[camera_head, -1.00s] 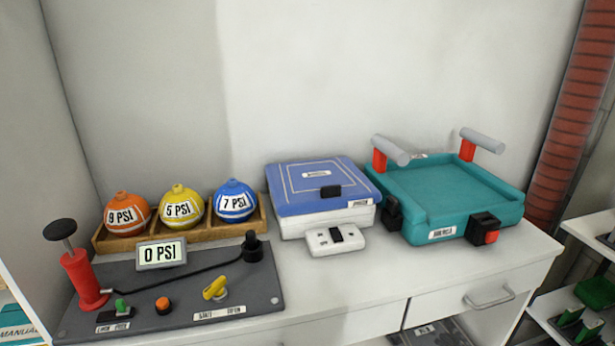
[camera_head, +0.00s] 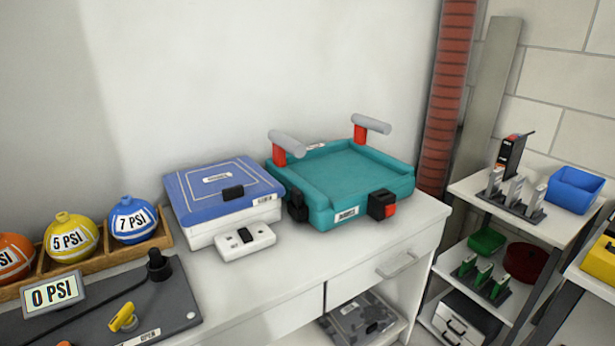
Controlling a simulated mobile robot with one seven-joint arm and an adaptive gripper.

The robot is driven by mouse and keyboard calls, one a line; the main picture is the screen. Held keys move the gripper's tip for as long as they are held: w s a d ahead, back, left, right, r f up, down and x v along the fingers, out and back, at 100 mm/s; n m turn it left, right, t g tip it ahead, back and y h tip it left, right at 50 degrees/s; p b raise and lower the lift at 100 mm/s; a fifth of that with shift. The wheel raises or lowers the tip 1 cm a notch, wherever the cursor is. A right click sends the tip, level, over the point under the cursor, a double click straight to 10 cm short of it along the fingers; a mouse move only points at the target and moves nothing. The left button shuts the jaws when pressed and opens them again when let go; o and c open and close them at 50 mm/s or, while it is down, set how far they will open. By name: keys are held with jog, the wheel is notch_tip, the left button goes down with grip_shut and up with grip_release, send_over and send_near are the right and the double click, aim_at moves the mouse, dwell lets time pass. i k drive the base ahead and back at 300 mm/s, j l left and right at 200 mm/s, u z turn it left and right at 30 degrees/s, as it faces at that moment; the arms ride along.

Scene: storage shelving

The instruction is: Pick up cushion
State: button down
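Nothing in view is plainly a cushion. A dark red round object (camera_head: 527,262) lies on the middle level of the shelf unit at the right, but I cannot tell what it is. A teal padded tray (camera_head: 340,175) with two grey-topped red handles sits on the white counter. My gripper is not in view.
The white counter (camera_head: 290,285) also holds a blue-lidded white box (camera_head: 222,190), a small white switch box (camera_head: 245,241), labelled PSI balls in a wooden rack (camera_head: 165,240) and a dark panel (camera_head: 165,300). A shelf unit (camera_head: 535,225) with a blue bin (camera_head: 575,190) stands right.

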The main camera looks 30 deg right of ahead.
aim_at(205, 193)
jog(key=z, duration=1.05)
jog(key=i+j+z, duration=0.55)
jog(key=k+l, duration=0.05)
jog(key=k, duration=0.05)
